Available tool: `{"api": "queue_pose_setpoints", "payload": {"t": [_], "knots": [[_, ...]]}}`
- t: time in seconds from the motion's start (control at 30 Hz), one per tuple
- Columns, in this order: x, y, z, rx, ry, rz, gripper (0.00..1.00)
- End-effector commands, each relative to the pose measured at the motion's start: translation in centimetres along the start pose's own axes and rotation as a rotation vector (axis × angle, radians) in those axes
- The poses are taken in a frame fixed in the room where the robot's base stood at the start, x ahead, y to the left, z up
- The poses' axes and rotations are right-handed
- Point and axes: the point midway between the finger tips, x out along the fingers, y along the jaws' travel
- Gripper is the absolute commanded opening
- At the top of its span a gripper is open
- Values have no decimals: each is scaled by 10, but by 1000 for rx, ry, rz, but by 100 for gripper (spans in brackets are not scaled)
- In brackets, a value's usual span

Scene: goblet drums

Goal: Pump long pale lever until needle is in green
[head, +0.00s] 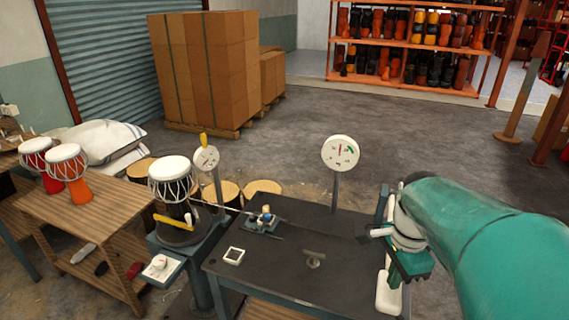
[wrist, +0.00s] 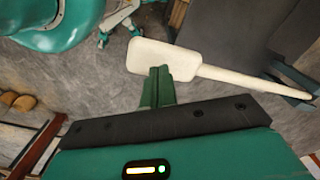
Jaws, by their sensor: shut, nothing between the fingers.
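The long pale lever (wrist: 225,75) crosses the wrist view, its broad paddle end (wrist: 150,56) just beyond my fingertips. In the head view the paddle end (head: 388,297) shows low at the table's right side. My gripper (wrist: 158,72) is shut and empty, its fingertips at the paddle's near edge; I cannot tell whether they touch it. In the head view my gripper (head: 395,277) is partly hidden by my wrist. A round white gauge (head: 340,153) stands on a post at the table's back. Its small needle seems to point upward, left of the green patch.
The dark table (head: 290,255) carries a small clamp fixture (head: 263,220) and a white square frame (head: 233,256). To the left are a drum on a stand (head: 173,182), a second gauge (head: 206,158) and a wooden bench (head: 95,205) with two drums. Open floor lies behind.

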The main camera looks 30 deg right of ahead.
Motion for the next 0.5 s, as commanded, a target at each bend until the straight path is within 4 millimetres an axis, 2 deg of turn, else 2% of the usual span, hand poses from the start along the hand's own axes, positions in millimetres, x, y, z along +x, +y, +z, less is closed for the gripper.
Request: {"api": "queue_pose_setpoints", "payload": {"t": [0.33, 0.5], "knots": [[1, 0, 0, 0, 0, 0, 0], [14, -1, 0, 0, -1, 3, 0]]}}
